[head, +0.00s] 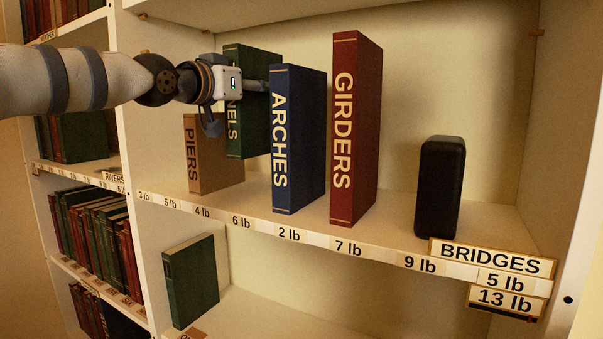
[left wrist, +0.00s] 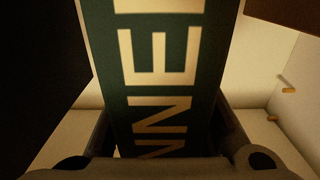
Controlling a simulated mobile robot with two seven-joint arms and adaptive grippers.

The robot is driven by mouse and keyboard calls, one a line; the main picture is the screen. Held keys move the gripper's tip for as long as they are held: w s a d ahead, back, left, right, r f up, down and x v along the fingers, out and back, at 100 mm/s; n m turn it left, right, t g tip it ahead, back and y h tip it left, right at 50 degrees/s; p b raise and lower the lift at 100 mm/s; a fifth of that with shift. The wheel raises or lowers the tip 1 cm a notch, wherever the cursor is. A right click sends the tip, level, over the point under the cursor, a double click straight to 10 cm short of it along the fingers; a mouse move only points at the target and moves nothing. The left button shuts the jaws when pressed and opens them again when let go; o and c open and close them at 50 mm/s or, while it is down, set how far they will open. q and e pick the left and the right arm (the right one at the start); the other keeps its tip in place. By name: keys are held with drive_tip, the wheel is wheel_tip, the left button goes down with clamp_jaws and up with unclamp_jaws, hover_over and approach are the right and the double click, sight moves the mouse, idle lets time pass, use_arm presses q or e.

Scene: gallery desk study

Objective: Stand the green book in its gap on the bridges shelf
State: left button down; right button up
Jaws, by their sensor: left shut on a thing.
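The green book (head: 262,122) is upright in the head view, between the tan PIERS book (head: 192,150) and the blue ARCHES book (head: 296,140). Its lower edge appears raised above the shelf board. In the left wrist view the green spine (left wrist: 118,75) with large cream letters fills the space between the fingers (left wrist: 165,140). The bridges shelf (head: 385,218) carries the BRIDGES sign (head: 490,258). My right gripper is not in view.
The tall red GIRDERS book (head: 345,130) stands right of ARCHES. A black speaker-like box (head: 440,187) stands further right, with free board between them. Weight labels line the shelf edge. Another green book (head: 190,280) stands on the shelf below. A white upright panel (head: 138,170) is at left.

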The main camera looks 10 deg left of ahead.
sight(233, 124)
use_arm(q)
drive_tip(key=f, duration=0.5)
drive_tip(key=f+p, duration=0.1)
drive_tip(key=f, duration=0.1)
drive_tip(key=shift+s+a+f, duration=0.15)
drive_tip(key=shift+s+f, duration=0.05)
drive_tip(key=shift+s, duration=0.15)
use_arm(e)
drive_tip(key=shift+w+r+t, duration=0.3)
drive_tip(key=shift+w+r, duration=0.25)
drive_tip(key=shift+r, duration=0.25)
use_arm(q)
drive_tip(key=c, duration=1.2)
unclamp_jaws()
drive_tip(key=shift+f, duration=0.35)
drive_tip(key=shift+r, duration=0.15)
drive_tip(key=v, duration=0.2)
drive_tip(key=r+p+v, duration=0.1)
drive_tip(key=v, duration=0.2)
drive_tip(key=shift+s+r, duration=0.1)
drive_tip(key=shift+s, duration=0.05)
drive_tip(key=v, duration=0.3)
drive_tip(key=f+v, duration=0.1)
drive_tip(key=v, duration=0.2)
drive_tip(key=shift+s+a+f, duration=0.15)
drive_tip(key=shift+s, duration=0.15)
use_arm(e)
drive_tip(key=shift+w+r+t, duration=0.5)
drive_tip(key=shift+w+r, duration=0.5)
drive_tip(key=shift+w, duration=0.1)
